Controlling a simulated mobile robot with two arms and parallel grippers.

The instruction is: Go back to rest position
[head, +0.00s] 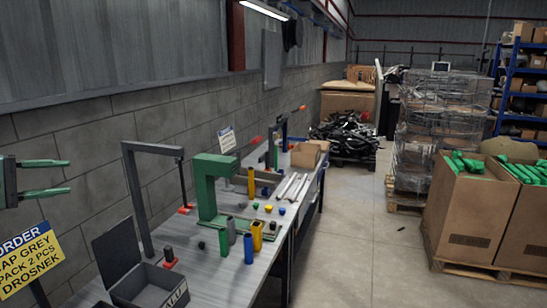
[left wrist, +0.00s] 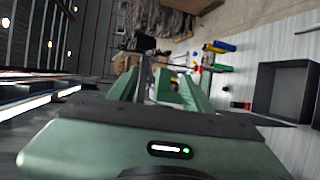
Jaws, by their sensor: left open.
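My left gripper (head: 69,176) shows at the left edge of the head view. Its two green fingers point right and stand apart, with nothing between them. It is raised in front of the block wall, above and left of the workbench (head: 236,283). In the left wrist view the two green fingers (left wrist: 162,88) are also spread, with the bench items off to the right. My right gripper is in neither view.
An open grey box (head: 150,286), a green press (head: 207,185) and coloured cylinders (head: 256,235) stand on the bench. An order sign (head: 30,260) is below my gripper. Cartons of green parts (head: 470,215) stand at right. The middle floor is clear.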

